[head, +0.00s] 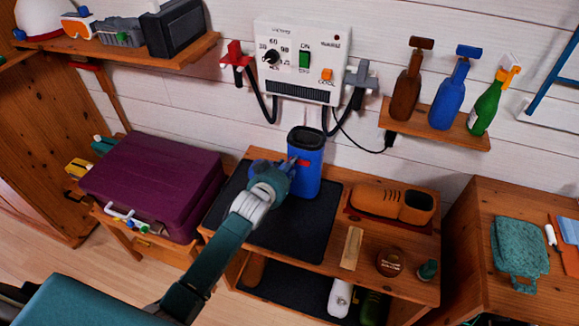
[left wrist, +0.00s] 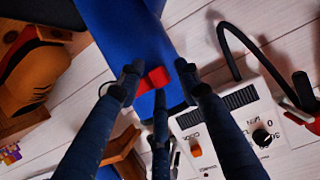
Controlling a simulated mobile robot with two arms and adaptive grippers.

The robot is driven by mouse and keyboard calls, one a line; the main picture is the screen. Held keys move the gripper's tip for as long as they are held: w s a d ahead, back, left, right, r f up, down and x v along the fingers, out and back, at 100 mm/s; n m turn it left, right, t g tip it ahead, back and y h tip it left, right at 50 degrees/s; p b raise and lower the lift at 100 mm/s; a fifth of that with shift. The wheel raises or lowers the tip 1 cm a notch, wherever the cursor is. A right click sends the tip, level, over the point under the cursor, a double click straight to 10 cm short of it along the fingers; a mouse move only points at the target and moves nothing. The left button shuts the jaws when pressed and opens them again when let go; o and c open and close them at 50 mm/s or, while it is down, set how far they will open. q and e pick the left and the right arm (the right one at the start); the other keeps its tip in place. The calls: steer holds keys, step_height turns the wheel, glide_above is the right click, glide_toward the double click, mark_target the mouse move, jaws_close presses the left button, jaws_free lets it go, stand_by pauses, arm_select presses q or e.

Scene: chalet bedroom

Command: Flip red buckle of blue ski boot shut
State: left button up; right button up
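The blue ski boot (head: 308,152) stands upright on a black mat (head: 298,232) on the wooden bench. Its red buckle (head: 300,162) is on the side of the shaft facing my arm; whether it is raised or flat is hard to tell. My left gripper (head: 284,170) is at the boot's front. In the left wrist view, the boot (left wrist: 125,35) fills the top, and the red buckle (left wrist: 153,80) lies between the spread fingers of my left gripper (left wrist: 160,82). One finger is against or very near the buckle's left end; contact is unclear. My right gripper is not in view.
A wall-mounted dryer box (head: 300,60) with hanging hoses is behind the boot. A purple case (head: 152,182) stands at left.

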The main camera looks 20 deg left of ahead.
arm_select(q)
steer(key=shift+w, duration=0.1)
steer(key=v, duration=1.2)
steer(key=shift+f, duration=0.1)
